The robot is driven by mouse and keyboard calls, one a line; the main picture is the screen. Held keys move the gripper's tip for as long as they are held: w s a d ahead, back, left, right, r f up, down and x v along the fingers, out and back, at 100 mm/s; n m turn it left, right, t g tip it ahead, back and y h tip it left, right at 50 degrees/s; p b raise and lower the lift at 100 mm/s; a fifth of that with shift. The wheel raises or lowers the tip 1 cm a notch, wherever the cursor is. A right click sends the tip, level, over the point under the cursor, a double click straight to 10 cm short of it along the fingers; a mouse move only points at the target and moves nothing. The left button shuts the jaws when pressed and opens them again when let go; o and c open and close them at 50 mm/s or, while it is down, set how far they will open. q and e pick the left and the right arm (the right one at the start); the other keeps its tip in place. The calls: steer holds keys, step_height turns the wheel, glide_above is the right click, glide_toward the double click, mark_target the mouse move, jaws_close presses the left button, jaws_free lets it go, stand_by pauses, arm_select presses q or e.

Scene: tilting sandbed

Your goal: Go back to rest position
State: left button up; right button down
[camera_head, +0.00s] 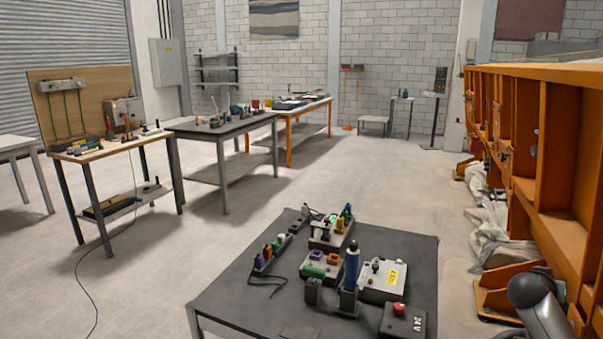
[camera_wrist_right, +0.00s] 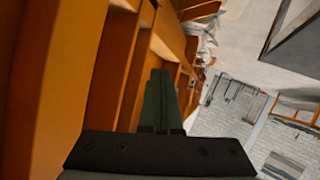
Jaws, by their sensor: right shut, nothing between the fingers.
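My right gripper (camera_wrist_right: 160,75) shows in the right wrist view as two green fingers held together, with nothing between them. It points along the orange structure (camera_wrist_right: 130,60), which fills the left of that view. I cannot tell whether the fingers touch it. In the head view a dark rounded link of my right arm is at the lower right, in front of the orange structure (camera_head: 560,200); the gripper itself is not seen there. My left gripper is in neither view.
A dark table (camera_head: 240,290) with a blue cylinder (camera_head: 352,268), a red-button box (camera_head: 402,318) and several small parts stands in front. More workbenches (camera_head: 225,128) line the left and back. Pale sheeting (camera_head: 490,225) lies beside the orange structure. The middle floor (camera_head: 385,180) is clear.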

steer(key=s+d+r+h, duration=0.1)
steer(key=s+d+r, duration=0.2)
steer(key=d+r, duration=0.15)
steer(key=w+a+r+n+t+y, duration=0.3)
steer(key=w+a+n+t+y, duration=0.6)
steer(key=w+a+n, duration=0.35)
steer(key=s+a+f+g+y, duration=0.1)
steer(key=s+a+f, duration=0.45)
steer(key=f, duration=0.35)
steer(key=s+a+f+g+y, duration=0.1)
steer(key=s+a+f, duration=0.3)
steer(key=a+f, duration=0.35)
steer(key=s+a+f+y, duration=0.1)
steer(key=s+a+f, duration=0.45)
steer(key=f, duration=0.45)
steer(key=s+a+f+g+y, duration=0.1)
steer(key=s+a+f, duration=0.1)
steer(key=s+a, duration=0.3)
steer(key=s+a+f+m+g+y+p, duration=0.1)
steer(key=s+a+f, duration=0.2)
steer(key=s, duration=0.7)
steer(key=s+a+f+m+g, duration=0.1)
steer(key=s+a+f+g, duration=0.1)
steer(key=s+a, duration=0.4)
steer(key=shift+s+a+f+y, duration=0.4)
steer(key=shift+s+f, duration=0.3)
steer(key=shift+s, duration=0.4)
